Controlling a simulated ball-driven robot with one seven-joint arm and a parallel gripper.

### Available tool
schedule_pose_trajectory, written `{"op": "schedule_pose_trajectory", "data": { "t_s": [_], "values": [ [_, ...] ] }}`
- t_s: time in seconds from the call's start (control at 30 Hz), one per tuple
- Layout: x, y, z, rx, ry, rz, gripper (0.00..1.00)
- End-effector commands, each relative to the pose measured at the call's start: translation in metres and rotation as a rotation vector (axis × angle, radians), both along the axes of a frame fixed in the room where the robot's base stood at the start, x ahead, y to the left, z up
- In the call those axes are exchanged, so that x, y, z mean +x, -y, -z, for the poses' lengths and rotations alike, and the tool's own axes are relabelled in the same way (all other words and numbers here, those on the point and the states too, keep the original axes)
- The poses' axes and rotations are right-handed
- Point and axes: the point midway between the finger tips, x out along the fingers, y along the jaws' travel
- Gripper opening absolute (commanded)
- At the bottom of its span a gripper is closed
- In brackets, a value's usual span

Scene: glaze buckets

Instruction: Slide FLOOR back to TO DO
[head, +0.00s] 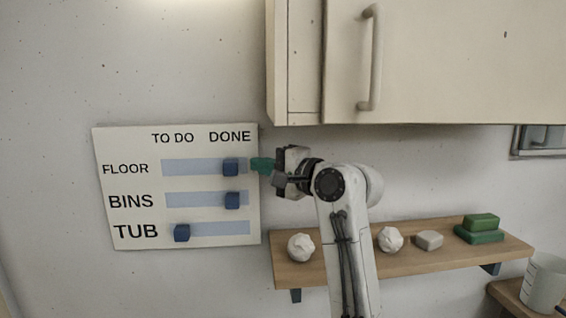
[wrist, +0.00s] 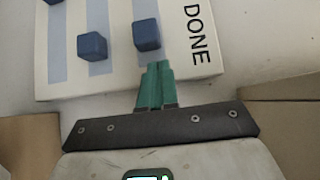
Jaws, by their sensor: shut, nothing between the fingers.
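The white chart board (head: 180,259) hangs on the wall with TO DO and DONE columns and rows FLOOR, BINS and TUB. The blue FLOOR slider (head: 230,167) sits at the DONE end of its pale track; it also shows in the wrist view (wrist: 146,34). The blue BINS slider (head: 232,200) is at DONE, also seen in the wrist view (wrist: 92,46). The blue TUB slider (head: 182,233) is at TO DO. My gripper (head: 256,164) is shut and empty, its green fingertips (wrist: 158,68) just right of the FLOOR slider, with a small gap.
A cream cupboard (head: 430,60) hangs above and right of my gripper. A wooden shelf (head: 340,269) below holds white lumps, a pale block (head: 429,239) and green blocks (head: 480,230). A white jug (head: 543,283) stands at lower right. The FLOOR track left of its slider is clear.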

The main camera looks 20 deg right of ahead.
Motion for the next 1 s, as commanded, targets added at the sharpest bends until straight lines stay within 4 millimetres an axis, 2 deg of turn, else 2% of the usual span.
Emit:
{"op": "schedule_pose_trajectory", "data": {
  "t_s": [0.03,0.2,0.67,0.77,1.0],
  "values": [
    [0.002,-0.008,-0.001,0.0,-0.001,-0.003,0.0],
    [0.006,-0.019,0.0,0.001,0.0,0.0,0.0],
    [0.008,-0.025,0.0,0.001,0.0,-0.001,0.0],
    [0.012,-0.04,-0.002,0.001,-0.003,-0.004,0.0],
    [0.033,-0.104,-0.004,0.001,-0.003,-0.005,0.0]
  ]
}}
